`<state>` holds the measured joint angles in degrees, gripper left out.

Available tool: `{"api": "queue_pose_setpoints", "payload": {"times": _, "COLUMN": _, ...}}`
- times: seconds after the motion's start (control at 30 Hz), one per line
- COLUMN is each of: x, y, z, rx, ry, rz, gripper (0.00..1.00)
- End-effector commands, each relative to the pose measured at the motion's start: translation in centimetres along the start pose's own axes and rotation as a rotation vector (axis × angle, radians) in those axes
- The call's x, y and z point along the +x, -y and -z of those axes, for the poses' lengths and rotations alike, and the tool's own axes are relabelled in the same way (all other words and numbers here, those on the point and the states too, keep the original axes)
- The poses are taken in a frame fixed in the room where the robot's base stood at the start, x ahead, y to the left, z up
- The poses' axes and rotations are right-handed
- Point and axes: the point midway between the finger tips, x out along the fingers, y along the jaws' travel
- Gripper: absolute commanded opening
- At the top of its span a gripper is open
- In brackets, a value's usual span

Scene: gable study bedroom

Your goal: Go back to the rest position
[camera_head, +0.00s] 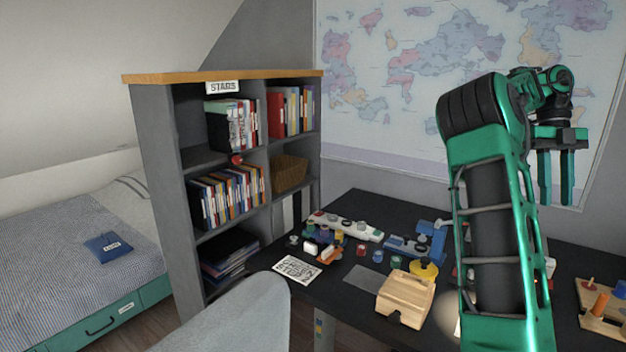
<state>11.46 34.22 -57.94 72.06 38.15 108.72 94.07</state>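My green and black arm rises at the right of the head view, and its gripper (556,178) hangs fingers down in front of the wall map. The two green fingers are apart with nothing between them. The gripper is well above the dark desk (345,299) and touches nothing that I can see. Part of the desk is hidden behind my arm.
A grey bookshelf (158,174) with books and a basket (289,172) stands left of the desk. The desk holds a wooden block (405,297), a white card (297,269), a blue device (428,240) and several small parts. A bed (70,240) is at far left.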

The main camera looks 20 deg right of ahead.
Motion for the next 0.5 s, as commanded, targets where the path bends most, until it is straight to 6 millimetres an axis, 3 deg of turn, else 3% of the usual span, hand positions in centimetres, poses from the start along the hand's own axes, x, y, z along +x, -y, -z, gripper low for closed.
{"api": "queue_pose_setpoints", "payload": {"times": 0.27, "x": 3.3, "y": -0.6, "z": 3.3, "rx": -0.384, "ry": 0.023, "rz": -0.047, "gripper": 0.31}}
{"api": "queue_pose_setpoints", "payload": {"times": 0.5, "x": 8.1, "y": -3.7, "z": 6.4, "rx": -0.958, "ry": 0.081, "rz": -0.045, "gripper": 0.31}}
